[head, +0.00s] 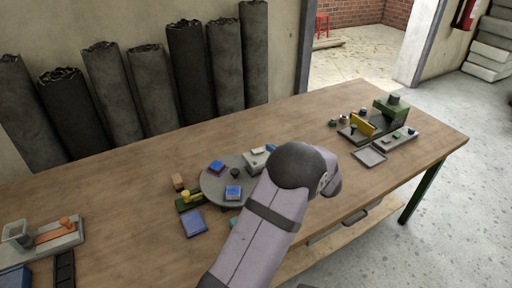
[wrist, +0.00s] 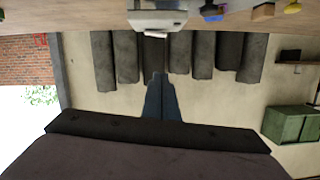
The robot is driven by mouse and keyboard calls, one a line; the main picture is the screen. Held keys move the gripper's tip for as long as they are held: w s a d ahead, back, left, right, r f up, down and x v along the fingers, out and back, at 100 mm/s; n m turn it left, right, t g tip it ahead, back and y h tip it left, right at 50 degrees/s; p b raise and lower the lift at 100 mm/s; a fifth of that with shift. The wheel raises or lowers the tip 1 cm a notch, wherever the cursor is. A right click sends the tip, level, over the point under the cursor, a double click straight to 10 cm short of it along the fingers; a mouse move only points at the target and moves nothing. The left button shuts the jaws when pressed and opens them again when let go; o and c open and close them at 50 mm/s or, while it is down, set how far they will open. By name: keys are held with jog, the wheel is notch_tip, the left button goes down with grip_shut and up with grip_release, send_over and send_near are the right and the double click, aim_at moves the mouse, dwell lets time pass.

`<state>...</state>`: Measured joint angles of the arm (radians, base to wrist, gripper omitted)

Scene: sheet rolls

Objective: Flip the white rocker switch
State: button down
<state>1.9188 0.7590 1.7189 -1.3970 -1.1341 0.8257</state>
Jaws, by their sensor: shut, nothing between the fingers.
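A light grey box (wrist: 157,18) shows at the top of the wrist view, which is upside down. A small white piece (wrist: 155,33) on it looks like the white rocker switch; its tilt cannot be made out. In the head view the box (head: 255,161) stands at the back right of a round grey plate, partly covered by my arm. My gripper (wrist: 160,76) has its dark blue fingers together and empty. In the wrist view its tips are apart from the box in the picture. In the head view my arm hides most of the gripper.
The round grey plate (head: 212,186) also bears blue-topped blocks and a black knob (head: 235,173). A blue block (head: 194,223) and a wooden block (head: 178,181) lie to its left. A green machine (head: 391,110) stands at the far right. Dark rolls (head: 190,75) lean on the wall.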

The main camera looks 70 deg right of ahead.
jog(key=shift+w+a+f, duration=0.1)
jog(key=shift+a, duration=0.05)
jog(key=p, duration=0.2)
send_over(256, 157)
jog(key=shift+d+f, duration=0.2)
jog(key=shift+f, duration=0.95)
notch_tip(256, 157, down, 2)
jog(key=shift+a+f+p, duration=0.1)
jog(key=shift+f+p, duration=0.05)
jog(key=shift+p, duration=0.35)
jog(key=shift+a+f, duration=0.1)
jog(key=shift+f, duration=0.75)
